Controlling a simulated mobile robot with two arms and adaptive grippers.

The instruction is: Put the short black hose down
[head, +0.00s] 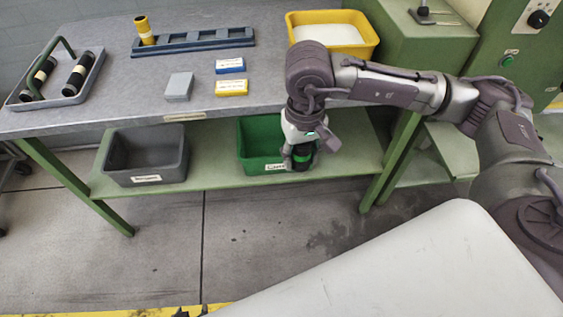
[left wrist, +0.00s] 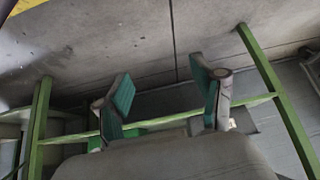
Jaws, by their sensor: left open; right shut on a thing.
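My right gripper (head: 302,150) hangs pointing down at the right end of the green bin (head: 255,133) on the lower shelf. It is shut on a short black hose (head: 303,161), a small dark piece with a green band, mostly covered by the fingers. The gripper hides part of the bin's right side, and I cannot tell whether the hose touches the bin. My left gripper (left wrist: 168,98) is open and empty in the left wrist view. It is not in the head view.
A grey bin (head: 146,155) stands left on the lower shelf (head: 215,175). On the bench are a tray (head: 72,99) with black hoses, a blue rack (head: 195,43) with a yellow-black piece (head: 145,30), grey, blue and yellow boxes, and a yellow bin (head: 333,34).

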